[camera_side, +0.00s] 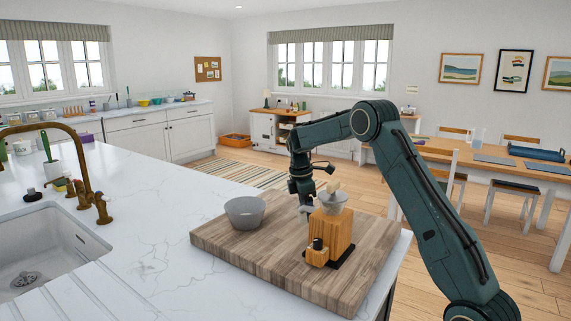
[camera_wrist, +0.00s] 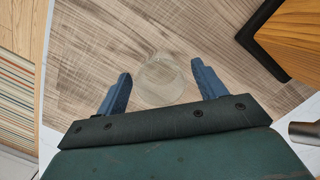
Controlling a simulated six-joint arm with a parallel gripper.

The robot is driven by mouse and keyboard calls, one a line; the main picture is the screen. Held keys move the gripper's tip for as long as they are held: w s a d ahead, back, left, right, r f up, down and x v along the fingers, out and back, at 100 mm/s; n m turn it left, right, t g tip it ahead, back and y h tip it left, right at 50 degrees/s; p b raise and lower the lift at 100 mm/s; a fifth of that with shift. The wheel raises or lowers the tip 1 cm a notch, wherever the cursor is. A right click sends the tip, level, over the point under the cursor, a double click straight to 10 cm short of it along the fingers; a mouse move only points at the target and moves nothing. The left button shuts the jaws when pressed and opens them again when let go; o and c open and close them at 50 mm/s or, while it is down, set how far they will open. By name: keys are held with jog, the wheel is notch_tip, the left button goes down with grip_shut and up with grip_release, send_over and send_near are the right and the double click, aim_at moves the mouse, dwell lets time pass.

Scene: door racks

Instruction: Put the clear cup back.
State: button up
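The clear cup (camera_wrist: 163,84) shows in the wrist view over the wooden board, between the two blue fingers of my gripper (camera_wrist: 161,70). The fingers are open, with a gap between each finger and the cup. I cannot tell how high the fingertips are above the board. In the side view my gripper (camera_side: 306,203) points down behind the left side of a wooden block device (camera_side: 334,232). The cup is hard to make out there. A clear bowl-shaped part (camera_side: 331,198) with a pale wooden piece above it sits on top of the device.
The wooden board (camera_side: 265,272) lies on the white marble counter (camera_side: 130,225). A grey bowl (camera_side: 245,212) stands at its left. The device has a dark base and a small wooden block with a black knob (camera_side: 317,244) in front. The front left of the board is clear.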

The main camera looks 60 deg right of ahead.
jog(key=shift+r, duration=0.15)
notch_tip(320, 180, up, 7)
jog(key=shift+w+a+r, duration=0.2)
jog(key=shift+w+a, duration=0.2)
dwell(0.4)
jog(key=shift+r, duration=0.1)
dwell(0.5)
jog(key=s+a+r+m+t+h, duration=0.1)
jog(key=s+a+r+m+t, duration=0.1)
jog(key=s+a+r, duration=0.5)
jog(key=s+a+r+m+t, duration=0.2)
jog(key=s+a+r+m, duration=0.15)
jog(key=s+a, duration=0.4)
jog(key=s+a+f+m+t+y, duration=0.1)
jog(key=s+a+f, duration=0.1)
jog(key=s+a, duration=0.4)
jog(key=s+a+f+m+t+y, duration=0.1)
jog(key=s+a+f+m, duration=0.1)
jog(key=s+a, duration=0.4)
jog(key=s+f, duration=0.1)
jog(key=s, duration=0.2)
jog(key=shift+s+t, duration=0.15)
jog(key=shift+t, duration=0.25)
